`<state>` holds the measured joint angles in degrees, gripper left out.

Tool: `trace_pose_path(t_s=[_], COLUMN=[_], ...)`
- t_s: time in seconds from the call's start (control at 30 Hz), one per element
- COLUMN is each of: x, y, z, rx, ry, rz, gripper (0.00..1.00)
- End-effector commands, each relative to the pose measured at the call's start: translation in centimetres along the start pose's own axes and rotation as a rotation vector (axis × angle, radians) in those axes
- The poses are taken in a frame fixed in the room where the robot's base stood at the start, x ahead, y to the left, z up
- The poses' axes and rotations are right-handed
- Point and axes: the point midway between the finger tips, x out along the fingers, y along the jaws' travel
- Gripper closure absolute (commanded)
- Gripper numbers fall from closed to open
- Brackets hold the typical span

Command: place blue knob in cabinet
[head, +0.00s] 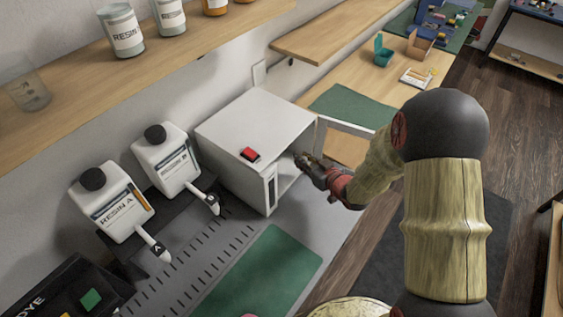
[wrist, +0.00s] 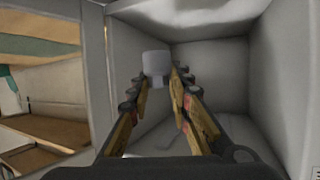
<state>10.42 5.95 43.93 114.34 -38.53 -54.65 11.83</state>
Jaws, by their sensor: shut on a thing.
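The white cabinet (head: 231,136) stands on the bench with its front open. Its door (head: 346,127) is swung out to the right. My gripper (head: 304,162) reaches in through the opening. In the wrist view my gripper (wrist: 164,78) is inside the cabinet, shut on a pale, knob-like piece (wrist: 156,62) at its fingertips. The piece looks light grey here, and I cannot make out a blue colour. The cabinet's inner walls (wrist: 210,75) surround it, and it appears held above the cabinet floor. The head view does not clearly show the held piece.
Resin A (head: 113,205) and another pump bottle (head: 167,160) stand to the left. A shelf (head: 75,72) with jars runs above.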

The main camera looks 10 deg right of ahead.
Motion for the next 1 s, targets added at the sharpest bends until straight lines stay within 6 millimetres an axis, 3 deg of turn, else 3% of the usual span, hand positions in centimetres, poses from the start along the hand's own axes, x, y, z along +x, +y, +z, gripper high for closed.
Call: trace_pose_path(t_s=[0.2, 0.4, 0.5, 0.73, 1.0], x=[4.8, 8.1, 8.3, 8.8, 10.6], y=[-2.3, -3.7, -3.4, -3.4, -3.4], z=[-1.8, -3.1, -1.4, -0.3, 3.3], rx=[-0.002, 0.000, 0.002, 0.001, 0.000], ry=[0.003, 0.002, -0.002, 0.000, 0.002], rz=[-0.004, -0.002, 0.001, 0.000, 0.000], gripper=[0.97, 0.97, 0.97, 0.97, 0.97])
